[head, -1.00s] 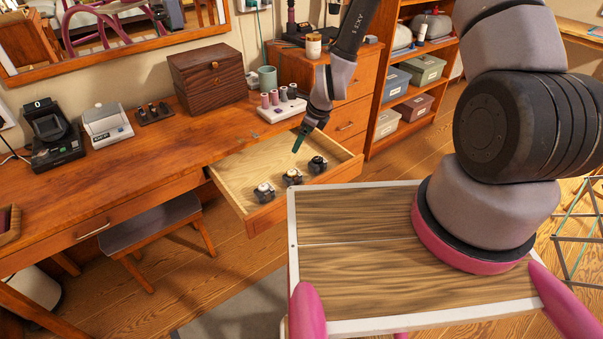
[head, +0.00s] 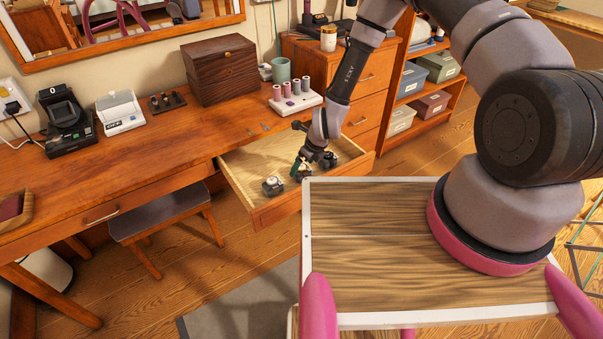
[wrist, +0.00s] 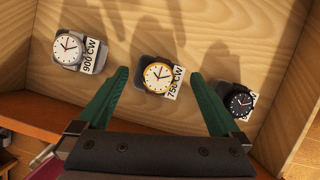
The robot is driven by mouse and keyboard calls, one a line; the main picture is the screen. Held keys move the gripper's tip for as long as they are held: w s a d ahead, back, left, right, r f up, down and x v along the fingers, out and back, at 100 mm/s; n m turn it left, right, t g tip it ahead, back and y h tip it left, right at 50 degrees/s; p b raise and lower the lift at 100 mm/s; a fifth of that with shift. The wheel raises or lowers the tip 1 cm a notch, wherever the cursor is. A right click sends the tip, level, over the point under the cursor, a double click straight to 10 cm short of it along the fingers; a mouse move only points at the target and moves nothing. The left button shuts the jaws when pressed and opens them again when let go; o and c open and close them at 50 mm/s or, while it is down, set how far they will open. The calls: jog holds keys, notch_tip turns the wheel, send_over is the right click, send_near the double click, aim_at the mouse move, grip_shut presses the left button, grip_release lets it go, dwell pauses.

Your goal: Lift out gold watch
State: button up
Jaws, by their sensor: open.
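The gold watch (wrist: 158,75) has a white dial with a gold rim and sits on a dark cushion with a "750 CW" tag, in the middle of a row of three in the open wooden drawer (wrist: 210,30). My gripper (wrist: 160,85) is open, with its green fingers on either side of the gold watch in the wrist view. I cannot tell whether they touch it. In the head view my gripper (head: 300,170) is low over the drawer's front and largely hides the gold watch.
A silver watch (wrist: 70,47) tagged "900 CW" lies to the left and a black watch (wrist: 239,101) to the right, close to my right finger. The drawer front (head: 275,208) stands near. A winder with several spools (head: 295,100) stands on the desk above.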

jog(key=shift+x, duration=1.2)
jog(key=c, duration=1.2)
jog(key=shift+r, duration=0.15)
